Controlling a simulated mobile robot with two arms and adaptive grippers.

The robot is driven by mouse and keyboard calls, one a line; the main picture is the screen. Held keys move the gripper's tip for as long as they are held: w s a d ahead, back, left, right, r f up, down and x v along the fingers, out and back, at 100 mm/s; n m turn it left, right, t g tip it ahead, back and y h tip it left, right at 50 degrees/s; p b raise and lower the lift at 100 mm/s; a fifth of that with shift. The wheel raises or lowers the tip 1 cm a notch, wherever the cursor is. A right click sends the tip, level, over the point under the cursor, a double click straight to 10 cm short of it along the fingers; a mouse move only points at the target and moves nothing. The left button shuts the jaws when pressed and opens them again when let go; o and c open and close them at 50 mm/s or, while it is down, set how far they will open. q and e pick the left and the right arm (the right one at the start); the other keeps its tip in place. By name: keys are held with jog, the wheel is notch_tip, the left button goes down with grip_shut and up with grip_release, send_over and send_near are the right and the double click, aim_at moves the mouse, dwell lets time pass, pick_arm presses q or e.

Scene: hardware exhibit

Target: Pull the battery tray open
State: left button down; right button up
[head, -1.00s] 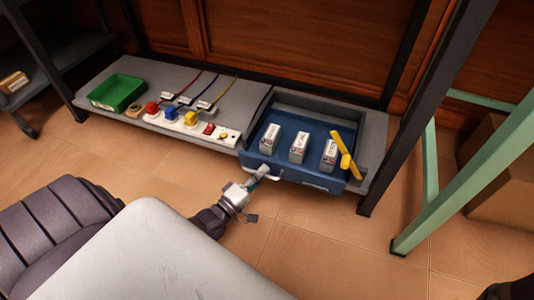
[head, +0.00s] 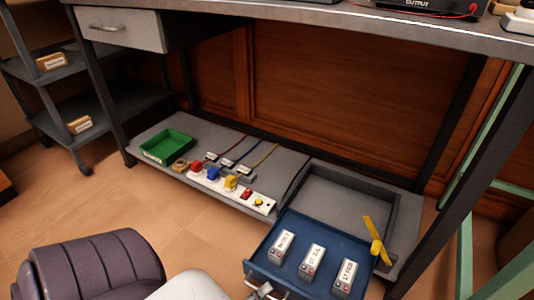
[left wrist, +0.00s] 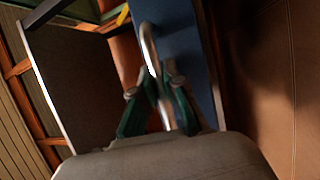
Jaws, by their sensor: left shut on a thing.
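The blue battery tray (head: 262,254) sticks out from its grey housing (head: 352,206) on the low shelf, with a bare stretch of housing floor behind it. Three white batteries (head: 312,262) stand in it. Its silver handle (left wrist: 148,42) is on the front face; in the head view the handle (head: 282,293) is at the bottom edge. My left gripper (left wrist: 158,88) has its green fingers closed around the handle bar. In the head view only a bit of this gripper (head: 264,290) shows. A yellow lever (head: 374,238) stands at the tray's right side. My right gripper is not in view.
A green bin (head: 166,146) and a white strip with coloured plugs (head: 230,190) lie on the low shelf (head: 290,162) left of the tray. A table leg (head: 440,215) stands close on the right. Floor (head: 200,232) is clear in front of the shelf.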

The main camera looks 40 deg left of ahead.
pick_arm(q)
jog(key=c, duration=1.5)
grip_release()
